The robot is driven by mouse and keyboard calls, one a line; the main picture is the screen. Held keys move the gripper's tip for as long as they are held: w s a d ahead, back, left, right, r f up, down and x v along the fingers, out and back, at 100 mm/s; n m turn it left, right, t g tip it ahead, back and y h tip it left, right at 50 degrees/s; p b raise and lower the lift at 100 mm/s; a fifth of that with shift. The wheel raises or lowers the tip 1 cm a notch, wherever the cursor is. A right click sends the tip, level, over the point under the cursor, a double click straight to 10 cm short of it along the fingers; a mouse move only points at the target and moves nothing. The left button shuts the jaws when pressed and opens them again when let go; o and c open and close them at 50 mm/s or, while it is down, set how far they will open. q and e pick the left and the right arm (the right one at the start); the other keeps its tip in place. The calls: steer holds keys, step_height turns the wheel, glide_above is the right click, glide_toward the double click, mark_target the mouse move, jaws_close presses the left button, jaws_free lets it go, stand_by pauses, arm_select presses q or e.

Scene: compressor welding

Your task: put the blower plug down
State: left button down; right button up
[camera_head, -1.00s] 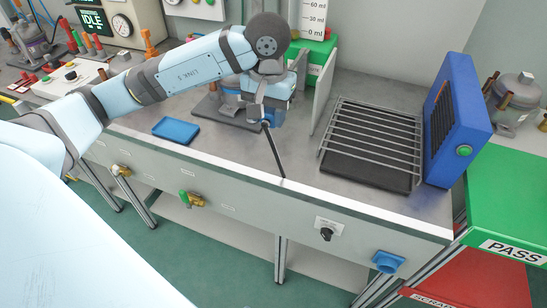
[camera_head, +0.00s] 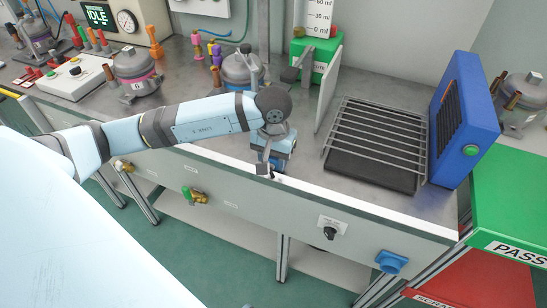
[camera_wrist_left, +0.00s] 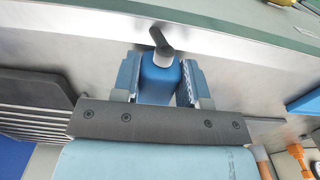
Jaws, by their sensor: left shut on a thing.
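The blower plug (camera_wrist_left: 156,84) is a blue block with a grey collar and a short dark cable end. In the left wrist view it sits between the two blue-lined fingers of my left gripper (camera_wrist_left: 157,88), which is shut on it. In the head view my left gripper (camera_head: 266,166) is at the front edge of the grey bench (camera_head: 330,191), and the plug is mostly hidden by the gripper. A blue socket (camera_head: 391,261) is on the bench's front panel, to the lower right of the gripper and apart from it. My right gripper is not in view.
A wire rack over a dark mat (camera_head: 370,168) and a blue blower box (camera_head: 464,120) stand right of the gripper. A compressor (camera_head: 240,68) stands behind my arm. A blue tray (camera_wrist_left: 304,103) shows in the left wrist view. Bare bench lies between gripper and rack.

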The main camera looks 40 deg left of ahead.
mark_target(273, 158)
arm_select(q)
steer(key=shift+f+b, duration=0.2)
steer(key=shift+b, duration=0.15)
steer(key=c, duration=0.7)
jaws_free()
steer(key=shift+r, duration=0.1)
steer(key=shift+o, duration=0.2)
steer(key=shift+r, duration=0.1)
steer(key=shift+r+p, duration=0.25)
steer(key=shift+p, duration=0.25)
step_height(273, 158, up, 12)
steer(key=shift+f, duration=0.15)
steer(key=shift+s+f, duration=0.1)
